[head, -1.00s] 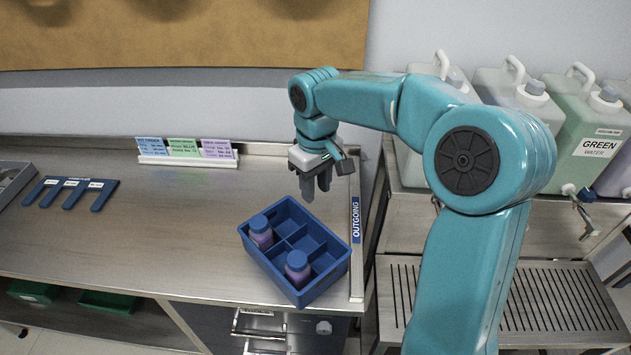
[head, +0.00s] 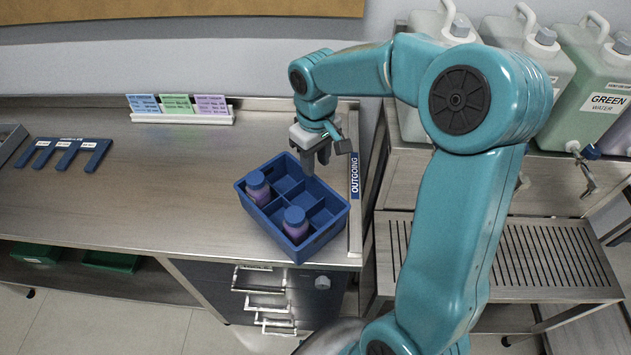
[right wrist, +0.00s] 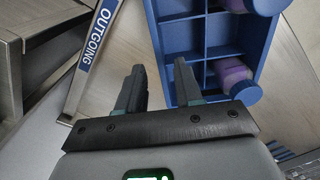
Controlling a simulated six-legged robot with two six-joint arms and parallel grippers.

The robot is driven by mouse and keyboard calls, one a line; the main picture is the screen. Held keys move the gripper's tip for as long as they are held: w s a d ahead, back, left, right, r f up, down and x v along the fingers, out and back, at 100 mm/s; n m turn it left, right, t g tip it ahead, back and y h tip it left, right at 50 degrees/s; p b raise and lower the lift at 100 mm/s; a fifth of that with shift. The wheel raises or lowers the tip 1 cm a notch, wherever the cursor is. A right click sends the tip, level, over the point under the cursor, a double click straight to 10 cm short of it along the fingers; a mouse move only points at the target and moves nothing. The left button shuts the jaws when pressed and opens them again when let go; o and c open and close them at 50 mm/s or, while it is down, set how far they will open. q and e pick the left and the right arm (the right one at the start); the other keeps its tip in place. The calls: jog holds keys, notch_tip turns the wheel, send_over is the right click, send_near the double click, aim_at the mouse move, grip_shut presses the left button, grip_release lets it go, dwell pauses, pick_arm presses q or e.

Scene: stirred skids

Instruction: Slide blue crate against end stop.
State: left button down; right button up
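The blue crate (head: 268,221) sits at an angle on the steel bench, near the right end. It has several compartments. Two blue-capped bottles of purple liquid, one at left (head: 258,188) and one in front (head: 296,224), stand in it. The end stop is the raised rail marked OUTGOING (head: 354,178); the crate's right corner is close to it, contact unclear. My right gripper (head: 317,166) is at the crate's back corner. In the right wrist view its fingers (right wrist: 158,85) are apart, with the crate (right wrist: 163,50) edge showing between them; touching is unclear. My left gripper is out of view.
A label holder with three cards (head: 182,117) stands at the back of the bench. A blue slotted piece (head: 68,155) lies at left. Beyond the rail are jugs (head: 595,85) and a slatted rack (head: 540,262). The bench left of the crate is clear.

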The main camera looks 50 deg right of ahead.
aim_at(315, 197)
notch_tip(315, 197, down, 10)
jog(key=shift+w+f, duration=0.1)
dwell(0.4)
grip_shut()
